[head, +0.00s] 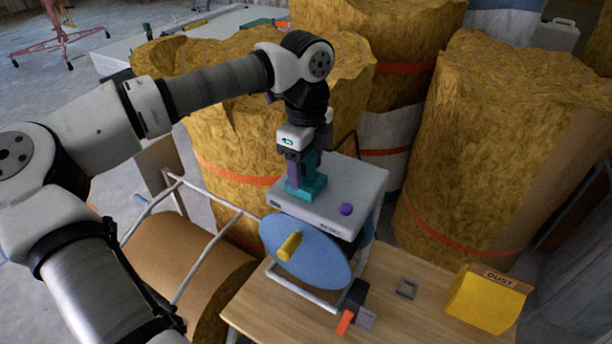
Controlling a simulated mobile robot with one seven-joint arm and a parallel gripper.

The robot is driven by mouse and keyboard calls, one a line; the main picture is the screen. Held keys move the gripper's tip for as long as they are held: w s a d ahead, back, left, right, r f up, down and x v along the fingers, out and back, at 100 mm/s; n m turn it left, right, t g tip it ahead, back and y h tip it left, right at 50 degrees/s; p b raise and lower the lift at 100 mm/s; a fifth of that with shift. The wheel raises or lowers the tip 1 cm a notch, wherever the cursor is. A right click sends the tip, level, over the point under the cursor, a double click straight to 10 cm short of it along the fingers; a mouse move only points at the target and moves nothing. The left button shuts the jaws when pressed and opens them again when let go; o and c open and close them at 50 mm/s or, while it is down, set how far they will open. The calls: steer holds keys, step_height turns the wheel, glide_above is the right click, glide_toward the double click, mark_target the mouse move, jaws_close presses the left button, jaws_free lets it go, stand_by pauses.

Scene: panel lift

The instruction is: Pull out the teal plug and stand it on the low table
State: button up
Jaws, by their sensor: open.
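The teal plug (307,190) stands upright on the top of a grey box, with a wide base and a narrower upper part. My gripper (306,172) points down over it from above. Its purple fingers are open on either side of the plug's upper part. I cannot tell whether they touch it. Whether any of the plug sits down inside the box is hidden. A low table (418,308) with a wooden top is at the lower middle, in front of and below the box.
The grey box (358,184) has a purple knob (346,209) and a blue reel (316,259) with a yellow handle (289,246). A red-and-black tool (352,303), a grey square frame (407,288) and a yellow dust bag (484,298) lie on the table. Tall insulation rolls (497,140) stand behind.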

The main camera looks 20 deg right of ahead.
steer(key=c, duration=1.3)
steer(key=shift+r, duration=0.1)
steer(key=shift+r, duration=0.1)
steer(key=shift+r+p, duration=1.45)
steer(key=shift+r, duration=1.4)
